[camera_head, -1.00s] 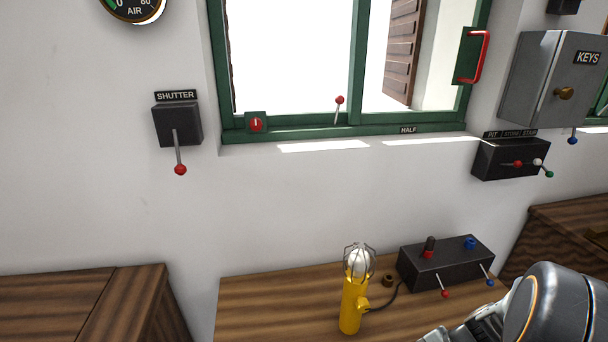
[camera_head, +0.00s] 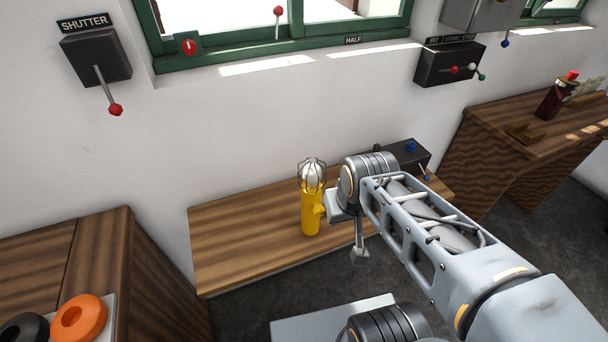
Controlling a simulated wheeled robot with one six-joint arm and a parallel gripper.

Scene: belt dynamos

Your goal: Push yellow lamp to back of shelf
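The yellow lamp (camera_head: 311,213) stands upright on the wooden shelf (camera_head: 240,235), with a wire cage around its white bulb. It is nearer the shelf's front edge than the wall. The lamp's cord is hidden behind my arm.
A black switch box (camera_head: 404,155) sits on the shelf's right end, partly behind my arm. The shelf left of the lamp is clear. A wooden cabinet (camera_head: 95,235) with an orange ring (camera_head: 80,318) stands at left. A shutter lever (camera_head: 107,90) is on the wall.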

